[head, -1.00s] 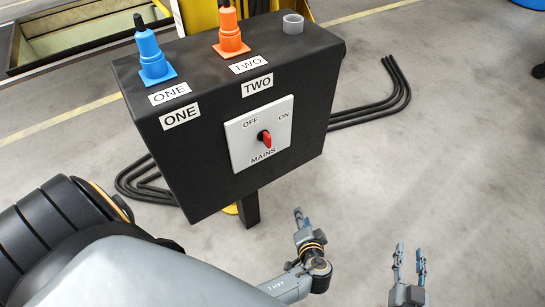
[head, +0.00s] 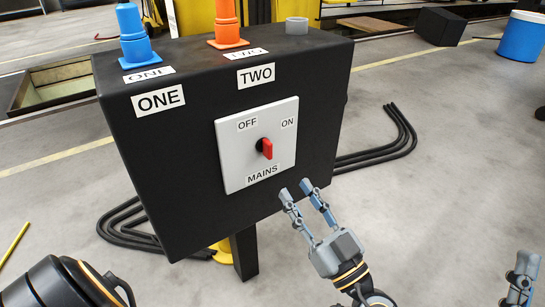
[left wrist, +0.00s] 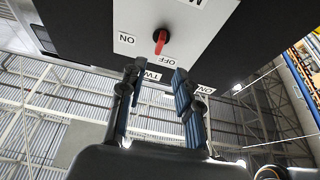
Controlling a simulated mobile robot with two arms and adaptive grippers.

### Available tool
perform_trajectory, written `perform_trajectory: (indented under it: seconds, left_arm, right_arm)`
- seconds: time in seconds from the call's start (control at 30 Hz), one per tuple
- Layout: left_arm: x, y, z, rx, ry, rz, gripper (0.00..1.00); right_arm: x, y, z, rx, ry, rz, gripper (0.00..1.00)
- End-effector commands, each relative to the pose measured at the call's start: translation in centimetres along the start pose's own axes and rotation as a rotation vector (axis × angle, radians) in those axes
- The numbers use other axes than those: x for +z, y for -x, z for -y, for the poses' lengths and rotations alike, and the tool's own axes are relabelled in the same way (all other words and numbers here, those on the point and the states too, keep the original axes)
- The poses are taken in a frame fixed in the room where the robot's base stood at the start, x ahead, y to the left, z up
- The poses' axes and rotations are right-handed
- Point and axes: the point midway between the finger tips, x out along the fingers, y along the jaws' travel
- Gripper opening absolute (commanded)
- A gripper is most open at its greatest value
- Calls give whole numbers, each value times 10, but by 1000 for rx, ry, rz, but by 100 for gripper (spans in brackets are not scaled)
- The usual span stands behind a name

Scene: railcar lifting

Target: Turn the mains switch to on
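The mains switch is a red handle (head: 266,149) on a pale plate (head: 229,164) marked OFF, ON and MAINS. The plate is on the front of a black control box (head: 180,205). From the handle's foreshortened angle I cannot tell its setting. My left gripper (head: 296,190) is open and empty, below and to the right of the handle, apart from it. In the left wrist view the red handle (left wrist: 160,42) shows beyond the two spread fingers (left wrist: 156,78). My right gripper (head: 525,272) is partly in view at the lower right edge; its opening is unclear.
A blue plug (head: 139,40) and an orange plug (head: 227,25) stand on the box top, beside a grey ring (head: 296,25). Black cables (head: 385,150) lie on the floor behind. A blue bucket (head: 521,38) is at the far right. The space before the plate is clear.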

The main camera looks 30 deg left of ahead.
Motion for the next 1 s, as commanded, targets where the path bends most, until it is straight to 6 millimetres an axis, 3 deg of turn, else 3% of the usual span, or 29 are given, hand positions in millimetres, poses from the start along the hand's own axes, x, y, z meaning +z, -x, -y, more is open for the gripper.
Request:
perform_trajectory:
  seconds: [0.3,0.5,0.9,0.93,1.0]
  left_arm:
    - [0,-68,0,-1,-1,-3,33]
    - [0,-94,-1,1,-2,-2,33]
    - [0,-103,-1,2,-3,0,33]
    - [0,-103,-1,2,-3,0,31]
    - [0,-103,-1,3,-3,0,17]
  right_arm:
    - [5,0,-1,1,2,27,36]
    - [8,0,-1,2,3,43,36]
    - [9,0,-1,2,4,49,36]
    - [9,0,-1,2,4,49,36]
    - [9,0,-2,2,4,49,36]
